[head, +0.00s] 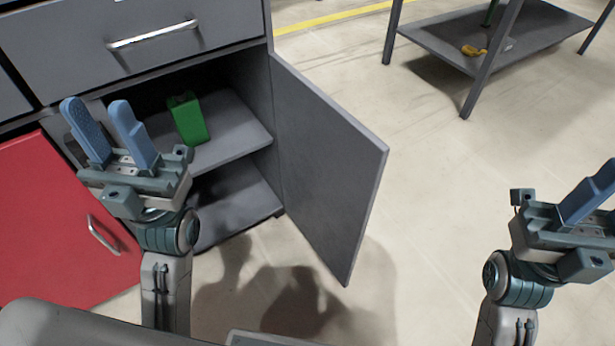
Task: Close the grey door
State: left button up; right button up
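The grey door (325,165) stands open on the right side of the cabinet, hinged at the cabinet's right edge and swung out toward me. Its free edge is at the right. My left gripper (95,118) is in front of the cabinet opening, left of the door and apart from it. Its two blue fingers point up with a gap between them, and it is empty. My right gripper (588,192) is at the right edge of the picture, well to the right of the door. One blue finger shows clearly; the rest is cut off by the picture's edge.
A green object (188,118) sits on the shelf (235,140) inside the open cabinet. A red door (55,220) with a handle is at the left, and a grey drawer (120,45) is above. A grey table (490,45) stands at the back right. Floor right of the door is clear.

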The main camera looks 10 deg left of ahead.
aim_at(332, 167)
jog(key=i+l+u, duration=0.2)
jog(key=l+u, duration=0.25)
jog(key=i+l+u, duration=0.1)
jog(key=l+u, duration=0.8)
jog(key=l, duration=0.2)
jog(key=l+u, duration=0.45)
jog(key=l, duration=0.15)
jog(key=k+u, duration=0.15)
jog(key=k+j+u, duration=0.25)
jog(key=j+u, duration=0.25)
jog(key=j, duration=0.15)
